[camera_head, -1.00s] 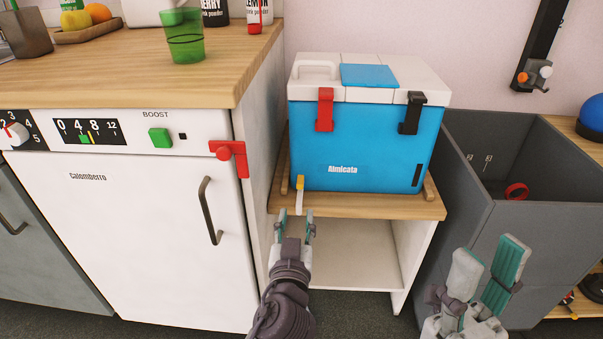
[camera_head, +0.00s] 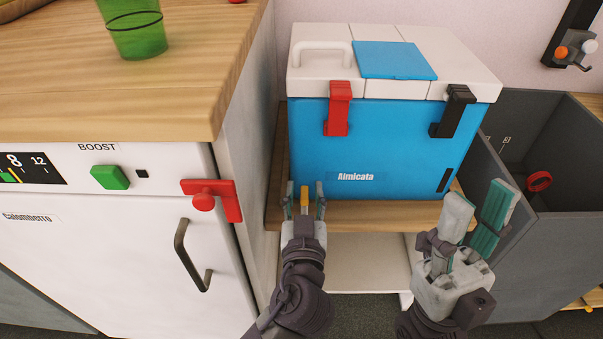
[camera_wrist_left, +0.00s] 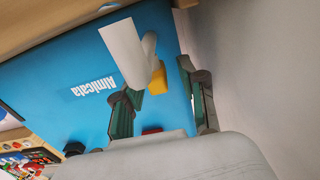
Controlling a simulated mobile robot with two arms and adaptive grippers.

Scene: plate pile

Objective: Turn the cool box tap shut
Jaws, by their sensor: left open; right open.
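The blue cool box (camera_head: 330,150), with a white lid, stands on a low wooden shelf. Its small tap (camera_head: 304,195), with a yellow part showing, is at the lower left of the front. My left gripper (camera_head: 305,188) is open, with one finger on each side of the tap; contact is unclear. In the left wrist view, the tap's white part (camera_wrist_left: 123,50) and yellow part (camera_wrist_left: 157,78) show ahead of and between the open fingers (camera_wrist_left: 165,95). My right gripper (camera_head: 478,207) is open and empty, raised in front of the box's right side.
A white fridge with a red latch (camera_head: 212,198) and dark handle (camera_head: 190,255) stands close on the left. A grey bin (camera_head: 530,225) is at the right, behind my right gripper. The wooden shelf (camera_head: 385,214) juts out under the box.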

